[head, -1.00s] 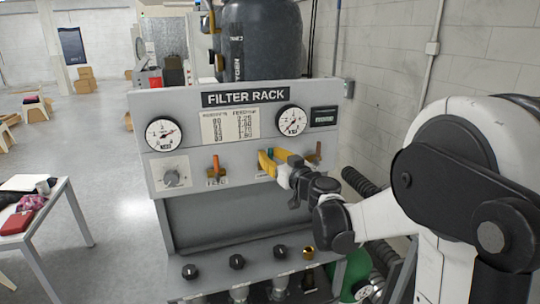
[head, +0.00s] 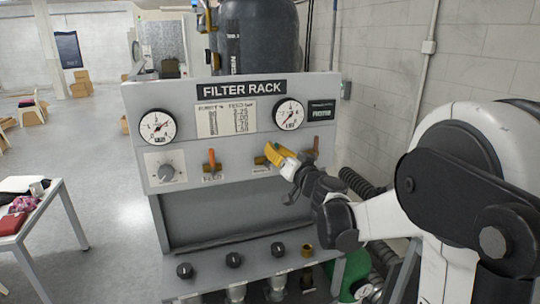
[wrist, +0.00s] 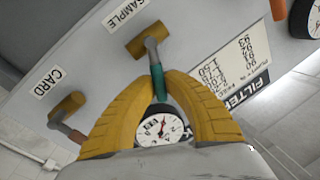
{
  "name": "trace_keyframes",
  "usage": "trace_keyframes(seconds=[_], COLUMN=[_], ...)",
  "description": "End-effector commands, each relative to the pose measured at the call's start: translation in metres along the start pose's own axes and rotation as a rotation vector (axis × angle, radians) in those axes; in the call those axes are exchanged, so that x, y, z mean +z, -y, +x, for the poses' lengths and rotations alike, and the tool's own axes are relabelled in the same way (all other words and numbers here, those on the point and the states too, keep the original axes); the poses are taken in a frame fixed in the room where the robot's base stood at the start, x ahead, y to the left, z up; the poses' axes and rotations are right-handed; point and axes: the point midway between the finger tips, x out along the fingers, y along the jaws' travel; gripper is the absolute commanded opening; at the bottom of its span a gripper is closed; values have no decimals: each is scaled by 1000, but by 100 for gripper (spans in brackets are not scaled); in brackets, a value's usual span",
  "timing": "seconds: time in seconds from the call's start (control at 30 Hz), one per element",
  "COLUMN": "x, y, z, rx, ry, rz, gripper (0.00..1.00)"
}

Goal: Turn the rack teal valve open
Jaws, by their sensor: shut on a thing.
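The teal valve handle (wrist: 158,82) shows in the wrist view, on a grey stem from a brass body (wrist: 148,40) beside the SAMPLE label. My gripper (wrist: 160,80) is shut on this handle, one yellow finger on each side. In the head view my gripper (head: 273,152) is at the middle valve of the rack panel. Its fingers hide the teal handle there; part of the brass body (head: 260,160) shows to their left.
An orange-handled valve (head: 211,165) stands left of my gripper. Gauges (head: 289,114) sit above. A ledge with black knobs (head: 233,260) juts out below.

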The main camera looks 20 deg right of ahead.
Motion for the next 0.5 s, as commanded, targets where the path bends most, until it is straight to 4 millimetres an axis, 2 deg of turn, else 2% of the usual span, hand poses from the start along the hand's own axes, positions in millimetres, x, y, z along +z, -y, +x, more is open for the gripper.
trace_keyframes(seconds=[0.5], x=[10], y=[-27], z=[-6], rx=[0], ry=[-95], rz=[479], gripper=[0])
